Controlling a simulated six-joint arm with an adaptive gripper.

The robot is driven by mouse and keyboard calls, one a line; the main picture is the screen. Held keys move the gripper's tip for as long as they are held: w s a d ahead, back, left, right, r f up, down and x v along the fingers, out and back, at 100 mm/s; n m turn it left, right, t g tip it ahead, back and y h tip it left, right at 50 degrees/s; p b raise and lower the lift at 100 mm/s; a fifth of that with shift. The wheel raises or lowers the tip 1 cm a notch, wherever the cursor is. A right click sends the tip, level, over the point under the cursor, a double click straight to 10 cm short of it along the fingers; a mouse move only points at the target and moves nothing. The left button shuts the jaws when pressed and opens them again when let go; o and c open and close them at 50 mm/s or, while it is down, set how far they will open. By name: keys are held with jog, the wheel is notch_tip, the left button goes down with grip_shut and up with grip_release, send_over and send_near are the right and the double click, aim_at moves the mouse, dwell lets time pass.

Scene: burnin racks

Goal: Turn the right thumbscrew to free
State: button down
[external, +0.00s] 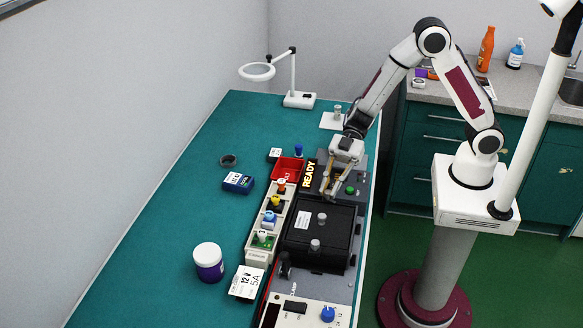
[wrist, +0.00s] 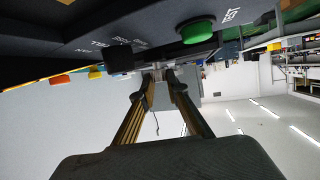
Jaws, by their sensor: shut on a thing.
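My gripper (external: 329,190) reaches down at the far edge of the black box (external: 342,224), beside the panel with the green button. In the wrist view my gripper's fingers (wrist: 163,82) close in on a small grey piece (wrist: 168,76), which I take to be the right thumbscrew. The fingertips hide most of it, and its turn angle cannot be read. Two silver knobs (external: 322,217) stand on top of the black box, apart from my fingers.
The green button (external: 350,190) and READY sign (external: 309,173) are close to my gripper. A red bin (external: 289,168) and a tray of coloured plugs (external: 257,250) lie to the left. A blue knob (external: 327,314) is at the front. The left bench is mostly clear.

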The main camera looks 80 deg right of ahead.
jog(key=shift+w+n+g, duration=0.2)
jog(key=shift+n+g, duration=1.05)
jog(key=shift+g, duration=0.15)
jog(key=shift+w+n+g, duration=0.15)
jog(key=shift+n+g, duration=1.1)
jog(key=shift+g, duration=0.45)
jog(key=c, duration=2)
grip_release()
jog(key=shift+o, duration=0.2)
jog(key=shift+v, duration=6)
